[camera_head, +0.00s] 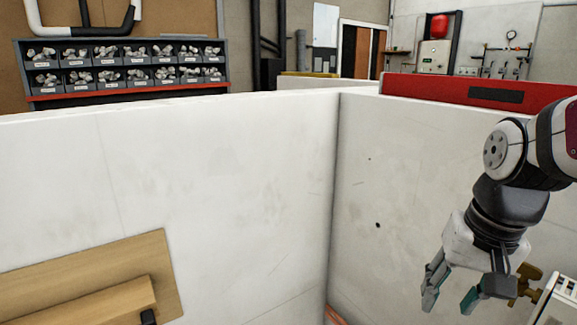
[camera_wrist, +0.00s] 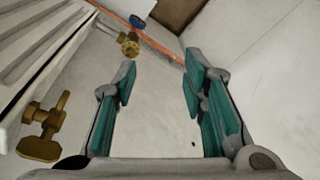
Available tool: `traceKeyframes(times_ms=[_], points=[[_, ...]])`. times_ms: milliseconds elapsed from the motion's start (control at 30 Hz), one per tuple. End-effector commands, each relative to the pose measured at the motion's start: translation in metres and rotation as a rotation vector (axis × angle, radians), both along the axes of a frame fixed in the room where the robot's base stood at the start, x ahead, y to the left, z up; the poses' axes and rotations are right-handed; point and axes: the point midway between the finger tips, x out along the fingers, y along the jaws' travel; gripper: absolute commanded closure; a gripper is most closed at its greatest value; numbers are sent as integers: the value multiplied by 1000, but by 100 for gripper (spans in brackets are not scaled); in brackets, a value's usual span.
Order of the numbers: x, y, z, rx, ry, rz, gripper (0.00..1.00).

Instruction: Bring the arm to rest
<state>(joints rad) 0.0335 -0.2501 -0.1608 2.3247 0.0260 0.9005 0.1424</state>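My gripper (camera_head: 452,297) hangs at the lower right of the head view, at the end of my arm, with its fingers pointing down. It also shows in the wrist view (camera_wrist: 160,85), where the two teal-padded fingers stand wide apart with nothing between them. The white radiator (camera_head: 558,302) is just right of the gripper at the picture's edge, and at the left of the wrist view (camera_wrist: 45,45). A brass valve (camera_head: 526,283) sits beside the radiator, close behind the gripper. The wrist view shows two brass fittings, one at the lower left (camera_wrist: 42,125) and one farther off (camera_wrist: 128,43).
White partition walls (camera_head: 200,190) form a corner in front of me. A wooden board (camera_head: 95,285) is on the left wall. A bin rack (camera_head: 125,68) stands behind the wall. A red panel (camera_head: 440,92) tops the right wall. An orange-red pipe (camera_wrist: 150,38) runs low along the wall.

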Motion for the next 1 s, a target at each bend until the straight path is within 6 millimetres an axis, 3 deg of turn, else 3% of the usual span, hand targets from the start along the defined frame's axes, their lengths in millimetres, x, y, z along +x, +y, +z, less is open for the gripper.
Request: traceKeyframes(times_ms=[200,433,600,1000], points=[[-53,31,27,-45,-106,171,61],[-94,46,34,-105,-178,296,61],[-106,50,34,-125,-195,330,61],[-106,50,33,-127,-196,333,61]])
